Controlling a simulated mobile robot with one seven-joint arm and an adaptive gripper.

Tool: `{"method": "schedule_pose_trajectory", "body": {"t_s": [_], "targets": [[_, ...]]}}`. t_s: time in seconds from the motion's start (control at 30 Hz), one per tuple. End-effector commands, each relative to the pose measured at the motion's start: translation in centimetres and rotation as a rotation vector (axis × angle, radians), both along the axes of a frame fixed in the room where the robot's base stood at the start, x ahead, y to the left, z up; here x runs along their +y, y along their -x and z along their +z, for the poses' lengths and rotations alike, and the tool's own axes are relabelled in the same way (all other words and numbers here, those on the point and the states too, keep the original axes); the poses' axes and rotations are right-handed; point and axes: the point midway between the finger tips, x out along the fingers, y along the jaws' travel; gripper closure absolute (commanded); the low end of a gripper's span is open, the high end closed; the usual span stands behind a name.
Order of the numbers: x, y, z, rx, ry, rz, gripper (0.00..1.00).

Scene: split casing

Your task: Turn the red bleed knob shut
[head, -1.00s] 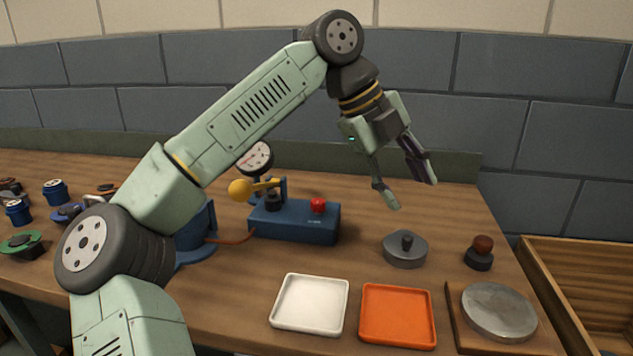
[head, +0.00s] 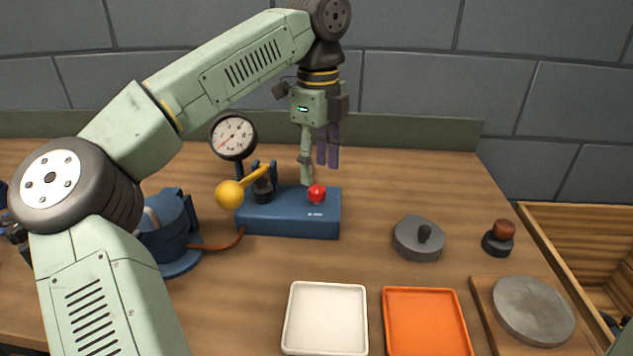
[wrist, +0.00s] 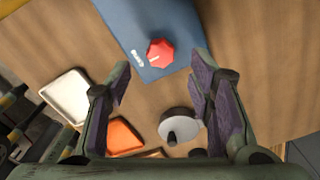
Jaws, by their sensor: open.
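The red bleed knob (head: 317,194) sits on the right part of the blue pump base (head: 289,217). In the wrist view the knob (wrist: 160,53) is a faceted red cap with a pale mark, on the blue base (wrist: 148,25). My gripper (head: 320,172) points down above and just behind the knob in the head view. Its jaws are open and empty. In the wrist view the fingers (wrist: 160,85) stand apart, with the knob ahead of the gap between them and not touched.
The pressure gauge (head: 233,137) and yellow ball-ended lever (head: 230,194) stand left of the knob. A grey lidded weight (head: 419,240), a white tray (head: 326,288) and an orange tray (head: 427,293) lie in front. A wooden crate (head: 568,222) is at right.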

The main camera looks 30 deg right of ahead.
Motion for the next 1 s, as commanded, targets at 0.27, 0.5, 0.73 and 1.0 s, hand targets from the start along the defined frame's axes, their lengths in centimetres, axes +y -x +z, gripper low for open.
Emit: {"method": "schedule_pose_trajectory", "body": {"t_s": [0.27,0.5,0.73,1.0], "targets": [[0.0,0.0,-4.1,0.002,0.001,-0.001,0.52],[0.0,0.0,-5.0,0.000,0.001,0.000,0.52],[0.0,0.0,-5.0,0.000,0.001,-0.001,0.56],[0.0,0.0,-5.0,0.000,0.001,-0.001,0.74]]}}
